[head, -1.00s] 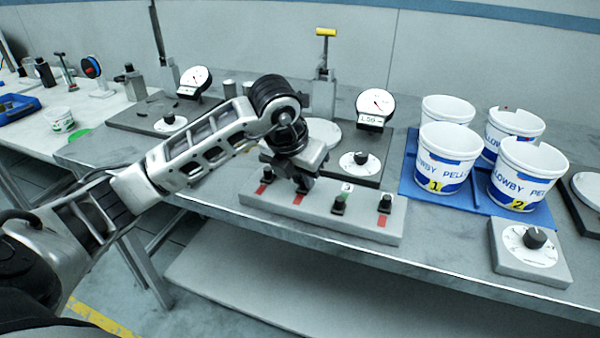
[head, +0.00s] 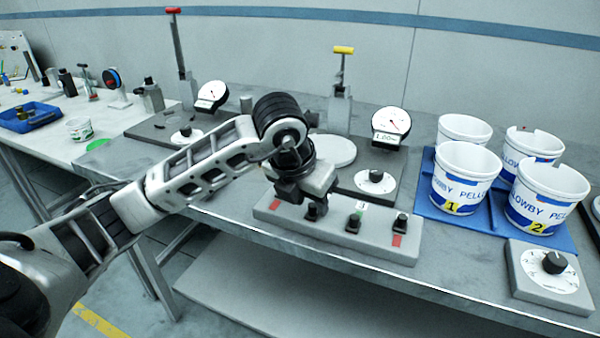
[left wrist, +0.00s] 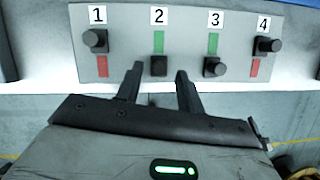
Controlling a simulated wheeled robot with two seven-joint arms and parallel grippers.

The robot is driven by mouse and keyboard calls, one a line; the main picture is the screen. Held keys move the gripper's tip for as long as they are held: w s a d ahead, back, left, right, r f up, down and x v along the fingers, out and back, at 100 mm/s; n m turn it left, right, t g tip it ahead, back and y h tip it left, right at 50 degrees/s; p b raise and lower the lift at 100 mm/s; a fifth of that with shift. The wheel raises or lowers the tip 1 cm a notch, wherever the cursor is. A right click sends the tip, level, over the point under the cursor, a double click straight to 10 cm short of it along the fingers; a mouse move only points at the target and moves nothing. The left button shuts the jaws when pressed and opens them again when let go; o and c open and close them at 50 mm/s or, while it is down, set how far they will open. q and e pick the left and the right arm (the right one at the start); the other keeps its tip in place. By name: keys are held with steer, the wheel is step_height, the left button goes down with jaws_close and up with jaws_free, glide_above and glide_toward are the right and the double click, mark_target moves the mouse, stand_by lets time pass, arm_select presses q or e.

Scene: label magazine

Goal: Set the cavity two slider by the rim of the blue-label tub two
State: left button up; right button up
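The grey slider panel (head: 340,235) has several black knobs, numbered 1 to 4 in the left wrist view. The cavity two slider (left wrist: 158,66) is at the near end of its slot, with green showing beyond it. Slider three (left wrist: 214,67) is also near with green; sliders one (left wrist: 95,40) and four (left wrist: 268,45) are far with red. My left gripper (left wrist: 160,82) is open, its fingertips apart just on the near side of slider two. My right gripper is out of view.
Tub one (head: 463,178) stands beside tub two, with two more tubs behind; the back right one (head: 530,150) has a notched rim. A dial gauge (head: 390,123) reads about 1.00 behind the panel. A grey knob box (head: 550,283) sits at the front right.

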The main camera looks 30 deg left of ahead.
arm_select(q)
steer(key=v, duration=1.4)
steer(key=shift+s+r+p, duration=0.25)
steer(key=shift+r+p, duration=0.1)
steer(key=shift+p, duration=0.1)
